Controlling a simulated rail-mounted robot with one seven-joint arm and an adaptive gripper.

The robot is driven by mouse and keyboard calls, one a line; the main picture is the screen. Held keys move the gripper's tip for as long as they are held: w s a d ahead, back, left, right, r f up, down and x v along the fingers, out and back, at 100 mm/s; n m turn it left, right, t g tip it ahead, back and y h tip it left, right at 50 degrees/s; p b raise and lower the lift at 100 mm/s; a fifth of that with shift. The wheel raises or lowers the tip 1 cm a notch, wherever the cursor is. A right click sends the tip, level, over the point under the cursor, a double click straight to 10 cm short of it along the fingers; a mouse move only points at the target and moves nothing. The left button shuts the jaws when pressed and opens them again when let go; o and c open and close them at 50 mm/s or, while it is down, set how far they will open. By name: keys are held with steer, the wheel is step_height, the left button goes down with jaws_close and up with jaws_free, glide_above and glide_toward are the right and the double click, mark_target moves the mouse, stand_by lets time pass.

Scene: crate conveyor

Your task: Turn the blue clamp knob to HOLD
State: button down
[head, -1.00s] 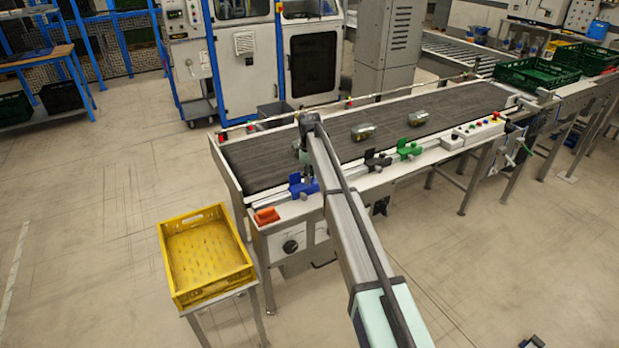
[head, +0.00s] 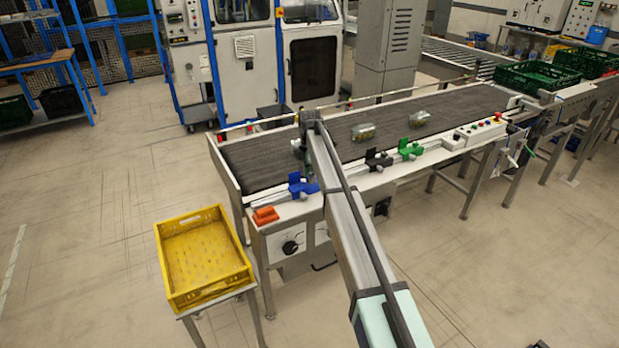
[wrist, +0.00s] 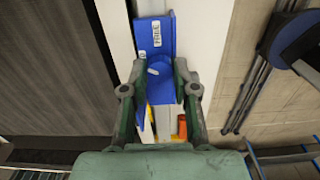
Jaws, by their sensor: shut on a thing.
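The blue clamp (head: 303,184) sits on the near rail of the conveyor, toward its left end. In the wrist view its blue body (wrist: 153,36) carries a white FREE label, and a second label beside it is mostly covered. The round blue knob (wrist: 160,68) has a pale mark on its top. My gripper (wrist: 160,76) is shut on the knob, one finger on each side. Which way the pale mark points is hard to tell. In the head view my arm hides most of my gripper.
A black clamp (head: 378,160) and a green clamp (head: 410,149) stand farther right on the same rail. An orange block (head: 265,216) is at the near left corner. Glass jars (head: 363,132) lie on the belt. A yellow crate (head: 161,254) stands at the left.

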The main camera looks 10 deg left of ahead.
steer(key=n+b, duration=0.1)
steer(key=n, duration=0.4)
steer(key=shift+f+n, duration=0.1)
steer(key=shift+n, duration=0.3)
stand_by(0.4)
steer(key=c, duration=0.9)
jaws_free()
steer(key=shift+d, duration=0.1)
